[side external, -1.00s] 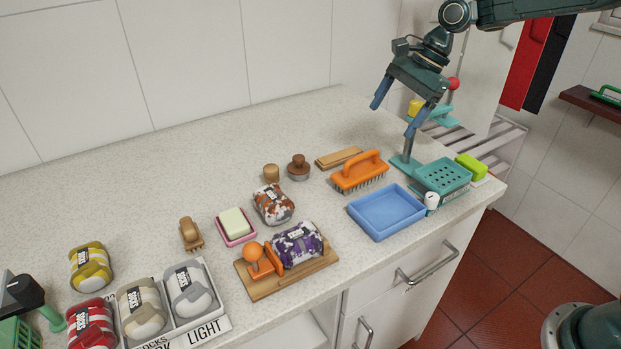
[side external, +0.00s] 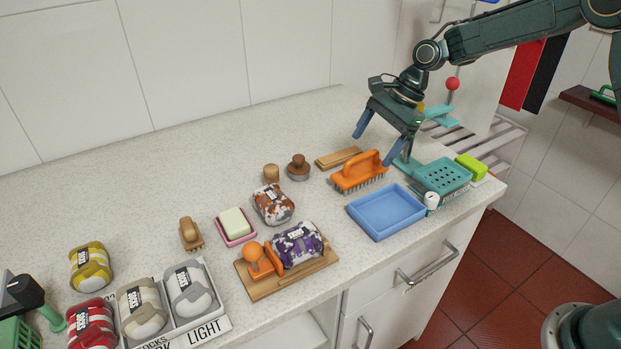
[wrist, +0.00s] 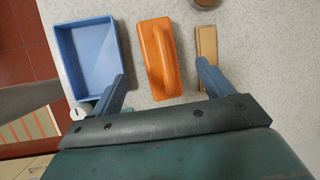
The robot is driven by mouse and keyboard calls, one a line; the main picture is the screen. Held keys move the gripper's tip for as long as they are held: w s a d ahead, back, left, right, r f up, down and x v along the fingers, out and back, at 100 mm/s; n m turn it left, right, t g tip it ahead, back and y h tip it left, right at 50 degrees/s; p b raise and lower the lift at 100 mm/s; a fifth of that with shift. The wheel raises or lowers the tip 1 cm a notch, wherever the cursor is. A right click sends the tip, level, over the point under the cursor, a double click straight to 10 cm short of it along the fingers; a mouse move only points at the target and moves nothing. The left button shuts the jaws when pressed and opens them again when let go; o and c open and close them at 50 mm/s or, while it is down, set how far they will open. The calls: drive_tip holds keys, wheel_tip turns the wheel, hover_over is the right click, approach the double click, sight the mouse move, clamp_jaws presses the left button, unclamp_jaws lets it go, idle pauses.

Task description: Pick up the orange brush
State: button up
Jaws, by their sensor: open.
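The orange brush (side external: 358,172) stands bristles down on the speckled counter, its arched handle on top. My gripper (side external: 373,146) is open and empty above the brush, with one blue finger on each side of it in the side view. In the wrist view the orange brush (wrist: 160,58) lies ahead of and between the two spread fingertips of my gripper (wrist: 162,72). The left finger there overlaps the blue tray's corner and the right one overlaps the wooden block's end.
The blue tray (side external: 363,224) is in front of the brush, and a wooden block (side external: 338,158) lies behind it. A teal rack (side external: 443,191) and a teal stand (side external: 403,161) are to the right. A round brown brush (side external: 298,168) is to the left. The back left counter is clear.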

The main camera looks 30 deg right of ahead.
sight(356, 172)
drive_tip(key=shift+w+a+f, duration=0.1)
drive_tip(key=shift+a+f, duration=0.2)
drive_tip(key=shift+f, duration=0.35)
drive_tip(key=shift+x, duration=2.65)
drive_tip(key=c, duration=1.1)
drive_tip(key=shift+r, duration=0.2)
wheel_tip(356, 172, up, 20)
drive_tip(key=shift+f, duration=0.15)
